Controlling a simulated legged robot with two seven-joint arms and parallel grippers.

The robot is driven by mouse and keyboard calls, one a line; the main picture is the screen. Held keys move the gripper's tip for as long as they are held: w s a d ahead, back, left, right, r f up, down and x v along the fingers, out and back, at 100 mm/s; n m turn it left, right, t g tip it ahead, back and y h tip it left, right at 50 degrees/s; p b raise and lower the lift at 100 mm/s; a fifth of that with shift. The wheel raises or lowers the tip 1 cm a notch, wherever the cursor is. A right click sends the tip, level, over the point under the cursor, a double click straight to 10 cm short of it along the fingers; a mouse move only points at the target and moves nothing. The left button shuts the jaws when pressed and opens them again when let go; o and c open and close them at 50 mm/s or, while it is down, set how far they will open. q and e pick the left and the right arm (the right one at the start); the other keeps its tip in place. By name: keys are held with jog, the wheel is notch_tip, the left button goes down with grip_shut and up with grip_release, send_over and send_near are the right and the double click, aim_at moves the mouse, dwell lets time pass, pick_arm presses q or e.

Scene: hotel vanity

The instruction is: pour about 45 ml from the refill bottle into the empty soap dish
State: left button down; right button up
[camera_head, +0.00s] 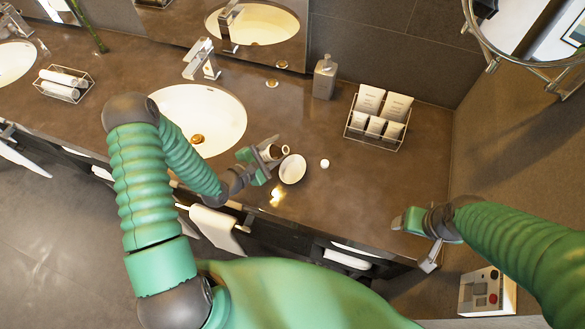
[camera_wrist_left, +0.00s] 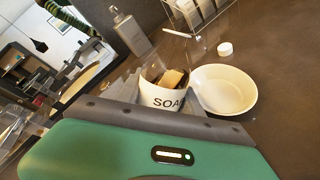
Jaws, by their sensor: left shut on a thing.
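The refill bottle (camera_head: 271,152) is a small brown container with a white label reading "SOA"; it also shows in the left wrist view (camera_wrist_left: 162,97). My left gripper (camera_head: 266,157) is shut on it above the counter, just left of the dish. The bottle looks tilted, its open mouth towards the dish; no stream shows. The soap dish (camera_head: 292,169) is a round white bowl; in the left wrist view (camera_wrist_left: 224,90) its inside looks empty. A small white cap (camera_head: 325,163) lies right of the dish.
A grey pump bottle (camera_head: 325,77) and a wire rack of white packets (camera_head: 379,112) stand at the back. A sink basin (camera_head: 201,120) with a tap (camera_head: 201,60) lies left of the dish. The counter (camera_head: 370,185) right of the cap is clear.

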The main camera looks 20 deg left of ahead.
pick_arm(q)
jog(key=shift+w+a+m, duration=0.1)
jog(key=shift+a+m, duration=0.05)
jog(key=shift+m, duration=0.15)
jog(key=shift+a+f+m+y, duration=0.15)
jog(key=shift+a+m+y, duration=0.05)
jog(key=shift+m+y, duration=0.2)
jog(key=shift+a+f+m+y+b, duration=0.45)
jog(key=shift+m+y+b, duration=0.25)
jog(key=shift+m, duration=0.3)
jog(key=shift+a+r+m+y+p, duration=0.1)
jog(key=shift+r+m+y+p, duration=0.3)
jog(key=shift+r, duration=0.1)
jog(key=shift+f+m+y+b, duration=0.25)
jog(key=shift+m+y+b, duration=0.25)
jog(key=shift+m+y, duration=0.65)
jog(key=shift+r+m, duration=0.2)
jog(key=shift+m, duration=0.25)
